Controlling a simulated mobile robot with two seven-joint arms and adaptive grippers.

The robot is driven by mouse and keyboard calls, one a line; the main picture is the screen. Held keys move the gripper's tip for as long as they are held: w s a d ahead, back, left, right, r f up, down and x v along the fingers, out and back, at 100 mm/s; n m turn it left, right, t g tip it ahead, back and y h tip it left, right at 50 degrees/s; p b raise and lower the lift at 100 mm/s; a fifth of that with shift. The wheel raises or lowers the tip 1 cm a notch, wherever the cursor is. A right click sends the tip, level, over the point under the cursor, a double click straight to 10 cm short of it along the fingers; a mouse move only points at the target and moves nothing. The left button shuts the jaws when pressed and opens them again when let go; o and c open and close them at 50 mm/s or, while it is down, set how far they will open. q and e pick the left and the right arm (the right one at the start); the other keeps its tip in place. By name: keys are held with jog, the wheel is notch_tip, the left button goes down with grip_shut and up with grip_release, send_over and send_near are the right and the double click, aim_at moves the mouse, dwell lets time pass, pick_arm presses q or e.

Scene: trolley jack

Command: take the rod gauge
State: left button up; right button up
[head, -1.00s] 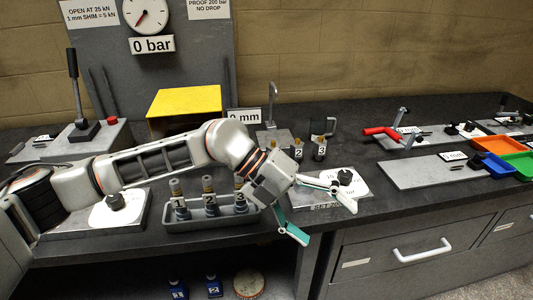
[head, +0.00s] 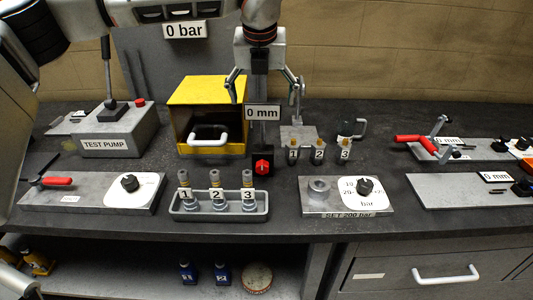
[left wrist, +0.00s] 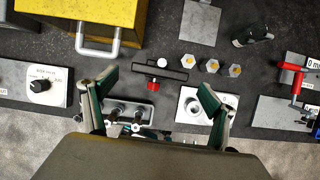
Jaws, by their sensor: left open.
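A dark upright stand (head: 262,140) with a "0 mm" sign (head: 262,113) and a red knob (head: 263,165) at its foot is on the bench in the head view; it may be the rod gauge, but I cannot be sure. My left gripper (head: 265,92) points down above it, open and empty, its fingers spread either side of the sign. In the left wrist view the red knob (left wrist: 152,82) and a thin dark frame lie between the open fingers (left wrist: 157,84), apart from them. My right gripper is not in view.
A grey tray (head: 220,215) with three numbered fittings stands in front. A yellow box (head: 208,90) with a white handle is left, beyond it the test pump (head: 120,130). Numbered pieces (head: 318,155) and a plate with a dial (head: 345,208) are right. Bare bench lies between.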

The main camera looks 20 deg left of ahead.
aim_at(263, 103)
pick_arm(q)
jog(key=p+x, duration=0.1)
jog(key=x, duration=0.5)
jog(key=shift+w+a, duration=0.1)
jog(key=shift+w, duration=0.15)
jog(key=c, duration=1.8)
jog(key=shift+w+r, duration=0.1)
jog(key=c, duration=0.4)
jog(key=shift+r, duration=0.1)
